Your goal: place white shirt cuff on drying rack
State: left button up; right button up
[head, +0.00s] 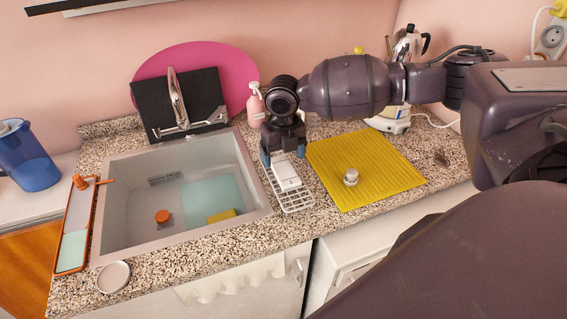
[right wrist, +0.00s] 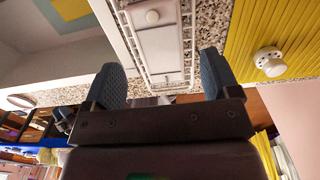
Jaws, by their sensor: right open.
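The white drying rack (head: 297,204) lies on the granite counter between the sink and the yellow mat. A flat white piece that looks like the shirt cuff (head: 287,178) rests on the rack's wires. In the right wrist view the cuff (right wrist: 158,40) shows a round button and lies lengthwise along the rack (right wrist: 168,81). My right gripper (head: 284,157) is over the rack's far end, with the cuff below and in front of it. Its two blue-grey fingers (right wrist: 160,70) are wide apart with nothing between them. My left gripper is not seen.
The sink (head: 130,215) holds an orange-topped item and a yellow sponge (head: 222,216). The ribbed yellow mat (head: 385,165) carries a small white-grey knob-like object (head: 350,177). A pink soap bottle (head: 256,105) stands behind my right gripper. A kettle (head: 407,45) stands behind my right arm.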

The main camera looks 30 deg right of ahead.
aim_at(284, 168)
notch_tip(284, 168, up, 8)
dwell(0.4)
jog(key=shift+s, duration=0.1)
dwell(0.4)
